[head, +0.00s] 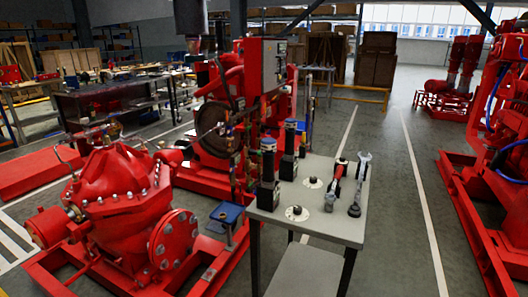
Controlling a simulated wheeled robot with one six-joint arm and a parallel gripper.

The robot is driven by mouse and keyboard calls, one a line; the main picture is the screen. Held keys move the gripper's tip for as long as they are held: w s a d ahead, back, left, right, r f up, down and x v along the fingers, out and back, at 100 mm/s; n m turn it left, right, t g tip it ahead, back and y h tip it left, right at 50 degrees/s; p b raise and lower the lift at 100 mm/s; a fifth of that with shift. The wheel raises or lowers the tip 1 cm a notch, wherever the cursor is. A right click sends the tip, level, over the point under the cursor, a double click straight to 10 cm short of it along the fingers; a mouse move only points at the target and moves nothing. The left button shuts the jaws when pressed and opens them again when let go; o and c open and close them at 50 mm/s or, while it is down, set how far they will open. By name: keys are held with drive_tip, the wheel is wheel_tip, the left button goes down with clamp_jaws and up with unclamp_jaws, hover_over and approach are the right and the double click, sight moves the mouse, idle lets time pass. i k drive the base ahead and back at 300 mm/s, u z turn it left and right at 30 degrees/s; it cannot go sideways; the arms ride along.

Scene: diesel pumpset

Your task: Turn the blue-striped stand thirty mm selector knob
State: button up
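A small grey-topped stand (326,226) is right of centre. Two dark knobs sit on round white dials on its top: a nearer knob (297,210) and a farther knob (312,180). I cannot read their markings or sizes. Two upright black posts stand along the left edge, a nearer one (268,185) and a farther one (288,160), with bluish bands near their tops. I cannot make out which blue stripe marks the stand. My gripper (194,46) seems to hang at the top, left of centre, far from the knobs in the picture. Its fingers are too small and dark to judge.
A red-handled tool (335,186) and a grey wrench-like tool (359,186) stand at the stand's right side. A large red pump (115,195) fills the left front; red machinery (506,150) lines the right. Floor (400,220) between stand and right machinery is clear.

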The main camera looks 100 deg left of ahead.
sight(312, 179)
drive_tip(key=u, duration=3.25)
